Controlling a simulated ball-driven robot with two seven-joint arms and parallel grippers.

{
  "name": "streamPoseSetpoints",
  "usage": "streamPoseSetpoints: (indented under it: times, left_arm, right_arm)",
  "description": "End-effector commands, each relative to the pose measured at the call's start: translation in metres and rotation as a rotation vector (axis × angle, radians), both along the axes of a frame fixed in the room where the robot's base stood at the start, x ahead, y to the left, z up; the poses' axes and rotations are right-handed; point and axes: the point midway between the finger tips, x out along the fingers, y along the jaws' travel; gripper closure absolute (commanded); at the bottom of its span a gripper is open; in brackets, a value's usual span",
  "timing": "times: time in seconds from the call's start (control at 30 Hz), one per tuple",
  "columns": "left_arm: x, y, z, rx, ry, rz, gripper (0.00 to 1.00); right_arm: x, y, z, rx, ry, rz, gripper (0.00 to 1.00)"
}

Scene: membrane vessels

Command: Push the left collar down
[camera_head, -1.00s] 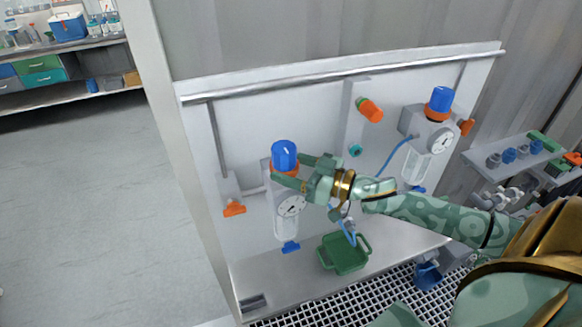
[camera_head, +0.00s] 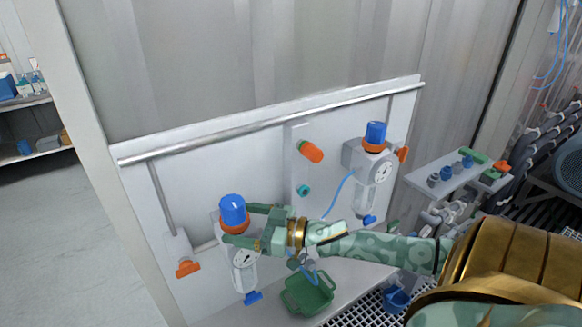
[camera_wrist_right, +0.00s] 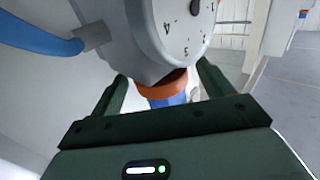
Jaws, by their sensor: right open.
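The left unit's orange collar (camera_head: 237,230) sits just under its blue knob (camera_head: 232,208); my fingers hide part of it. My right gripper (camera_head: 240,224) is open, with one finger on each side of the collar. In the right wrist view, the orange collar (camera_wrist_right: 163,88) lies between my two fingers, with a gap visible on each side. The blue knob (camera_wrist_right: 168,101) is partly hidden there by my gripper. The left unit's dial (camera_head: 244,258) is below the collar. My left gripper is not in view.
A second unit with a blue knob (camera_head: 375,134) stands to the right on the white panel (camera_head: 200,165). A metal rail (camera_head: 270,122) runs along the panel's top. A green tray (camera_head: 306,294) is below my right forearm. An orange lever (camera_head: 187,268) is at left.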

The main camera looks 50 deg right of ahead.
Motion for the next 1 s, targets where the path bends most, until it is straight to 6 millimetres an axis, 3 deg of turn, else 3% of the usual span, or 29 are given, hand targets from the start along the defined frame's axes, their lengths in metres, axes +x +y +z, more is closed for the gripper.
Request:
streamPoseSetpoints:
  times: [0.6, 0.8, 1.0]
  left_arm:
    - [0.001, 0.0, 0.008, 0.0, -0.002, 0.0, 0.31]
    - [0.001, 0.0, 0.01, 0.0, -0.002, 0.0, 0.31]
    - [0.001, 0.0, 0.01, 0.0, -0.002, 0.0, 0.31]
  right_arm:
    - [-0.11, -0.067, -0.001, 0.0, 0.006, -0.002, 0.2]
    - [-0.131, -0.08, -0.001, -0.002, 0.003, 0.0, 0.2]
    - [-0.135, -0.083, 0.0, -0.001, 0.001, 0.001, 0.2]
